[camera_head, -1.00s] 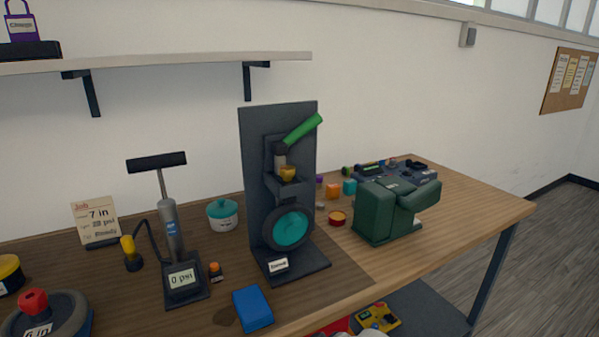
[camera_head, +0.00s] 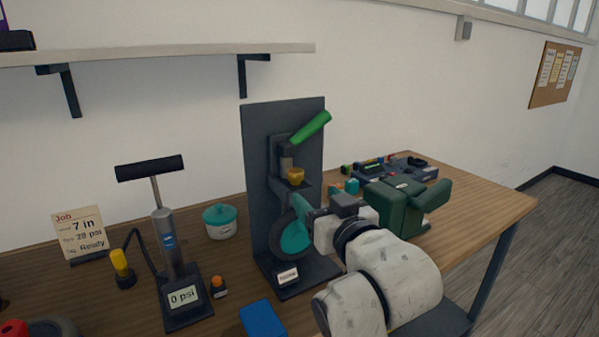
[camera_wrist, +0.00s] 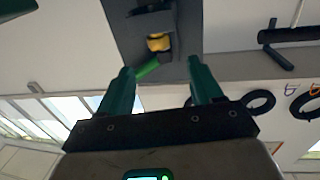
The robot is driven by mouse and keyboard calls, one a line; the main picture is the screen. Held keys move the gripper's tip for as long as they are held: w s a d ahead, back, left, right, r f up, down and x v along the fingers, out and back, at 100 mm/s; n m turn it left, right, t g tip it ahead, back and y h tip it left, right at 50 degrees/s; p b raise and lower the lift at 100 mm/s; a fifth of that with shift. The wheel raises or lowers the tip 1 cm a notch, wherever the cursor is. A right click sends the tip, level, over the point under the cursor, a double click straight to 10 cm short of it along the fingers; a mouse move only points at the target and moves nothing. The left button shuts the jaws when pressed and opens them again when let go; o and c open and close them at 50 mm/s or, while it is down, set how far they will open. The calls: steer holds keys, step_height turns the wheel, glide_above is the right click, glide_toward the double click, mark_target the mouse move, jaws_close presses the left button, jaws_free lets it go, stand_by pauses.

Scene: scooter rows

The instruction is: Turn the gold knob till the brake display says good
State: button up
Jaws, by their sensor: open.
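The gold knob (camera_head: 295,176) sits on the dark upright brake stand (camera_head: 255,150), below a green lever (camera_head: 312,127) and above a wheel with a teal hub (camera_head: 293,238). The stand's small white display (camera_head: 288,276) is too small to read. My gripper (camera_wrist: 163,75) is open, its two green fingers apart and empty. In the wrist view the gold knob (camera_wrist: 158,42) lies ahead, between the lines of the fingers and apart from them. In the head view my arm reaches in from the lower right, partly covering the wheel; the fingertips are hard to make out.
A pump (camera_head: 168,240) reading 0 psi, a job card (camera_head: 80,230) and a teal-lidded pot (camera_head: 220,221) stand left of the stand. A blue block (camera_head: 262,320) lies in front. A green machine (camera_head: 405,205) stands close to the right of my arm. A shelf (camera_head: 160,56) hangs above.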

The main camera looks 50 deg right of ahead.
mark_target(298, 175)
steer(key=x, duration=0.7)
steer(key=r+p+x, duration=0.1)
steer(key=x, duration=0.2)
steer(key=shift+w+d+f, duration=0.1)
steer(key=shift+w+d, duration=0.2)
steer(key=shift+d, duration=0.05)
steer(key=c, duration=1.1)
steer(key=shift+o, duration=0.2)
